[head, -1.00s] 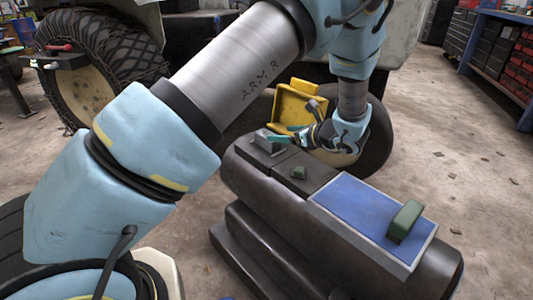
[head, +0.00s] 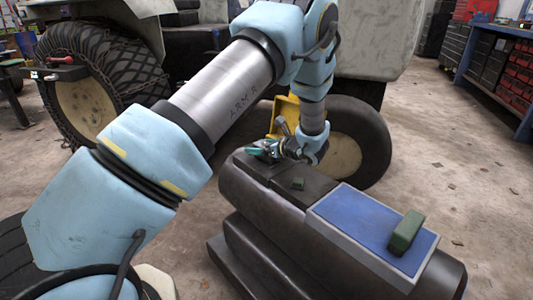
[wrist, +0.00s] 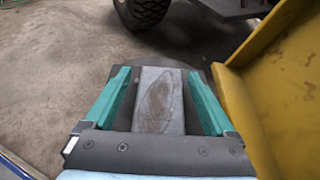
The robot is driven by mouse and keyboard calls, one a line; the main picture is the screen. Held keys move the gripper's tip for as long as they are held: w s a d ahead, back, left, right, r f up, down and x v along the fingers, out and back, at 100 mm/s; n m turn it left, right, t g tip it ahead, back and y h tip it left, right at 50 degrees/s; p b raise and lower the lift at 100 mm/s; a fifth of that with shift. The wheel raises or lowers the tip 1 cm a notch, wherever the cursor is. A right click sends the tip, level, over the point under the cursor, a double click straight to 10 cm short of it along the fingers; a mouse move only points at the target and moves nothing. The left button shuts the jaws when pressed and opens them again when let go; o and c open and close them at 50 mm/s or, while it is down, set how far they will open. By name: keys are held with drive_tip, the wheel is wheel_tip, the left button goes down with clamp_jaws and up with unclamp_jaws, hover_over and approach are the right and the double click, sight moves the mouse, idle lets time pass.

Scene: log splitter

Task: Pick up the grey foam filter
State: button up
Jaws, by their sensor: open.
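The grey foam filter (wrist: 158,100) is a pale grey block with a darker oval smudge on its top. In the wrist view it lies between the two teal fingers of my gripper (wrist: 160,98), with a narrow gap on each side. My gripper is open around it. In the head view my gripper (head: 262,150) is low over the far left end of the dark machine body (head: 330,175); there the gripper largely hides the filter.
A yellow open panel (head: 287,108) stands close beside my gripper; in the wrist view it fills the right side (wrist: 285,75).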

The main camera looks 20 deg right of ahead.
clamp_jaws()
idle(0.7)
